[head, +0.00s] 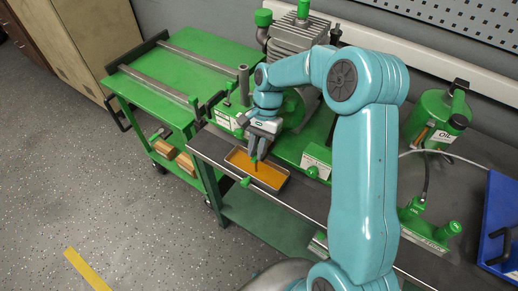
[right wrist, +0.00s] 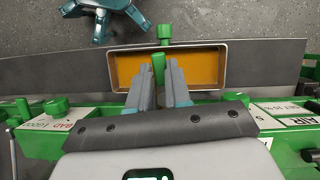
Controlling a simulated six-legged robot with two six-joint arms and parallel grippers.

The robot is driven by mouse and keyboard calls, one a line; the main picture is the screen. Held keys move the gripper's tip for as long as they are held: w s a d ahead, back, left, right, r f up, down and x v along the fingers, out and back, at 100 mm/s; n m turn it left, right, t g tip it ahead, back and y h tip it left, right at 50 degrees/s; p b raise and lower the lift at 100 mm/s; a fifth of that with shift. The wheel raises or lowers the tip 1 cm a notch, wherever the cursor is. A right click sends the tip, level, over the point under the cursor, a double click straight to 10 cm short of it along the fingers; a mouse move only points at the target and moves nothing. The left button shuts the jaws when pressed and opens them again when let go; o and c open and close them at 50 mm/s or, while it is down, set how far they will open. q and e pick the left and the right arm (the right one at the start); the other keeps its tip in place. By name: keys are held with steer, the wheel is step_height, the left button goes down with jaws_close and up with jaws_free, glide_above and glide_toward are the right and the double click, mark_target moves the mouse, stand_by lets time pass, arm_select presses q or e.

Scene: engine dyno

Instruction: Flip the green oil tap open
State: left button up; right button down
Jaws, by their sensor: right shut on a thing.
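My right gripper (head: 257,153) reaches down over the orange-bottomed tray at the bench's front edge. In the right wrist view its two grey fingers (right wrist: 159,78) are closed around a small green lever (right wrist: 158,67), which looks like the green oil tap. The lever's tip shows between the fingertips, in front of the tray. The rest of the tap is hidden by the fingers and the gripper body, and I cannot tell how far it is turned. A thin orange-brown strip (head: 254,165) shows below the fingertips in the head view. My left gripper is not in view.
The shallow tray (head: 280,187) has a green knob (head: 245,182) at its front. Behind stand the green engine stand (head: 305,148) and grey engine (head: 297,38). A green OIL can (head: 432,115) and blue tray (head: 497,215) are right, a green cart (head: 190,62) left.

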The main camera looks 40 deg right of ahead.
steer(key=shift+w+m+t, duration=0.15)
steer(key=shift+m+t, duration=0.15)
steer(key=shift+m, duration=0.3)
steer(key=c, duration=1.1)
jaws_free()
steer(key=shift+o, duration=0.2)
steer(key=shift+r, duration=0.1)
steer(key=v, duration=1.6)
steer(key=shift+d, duration=0.15)
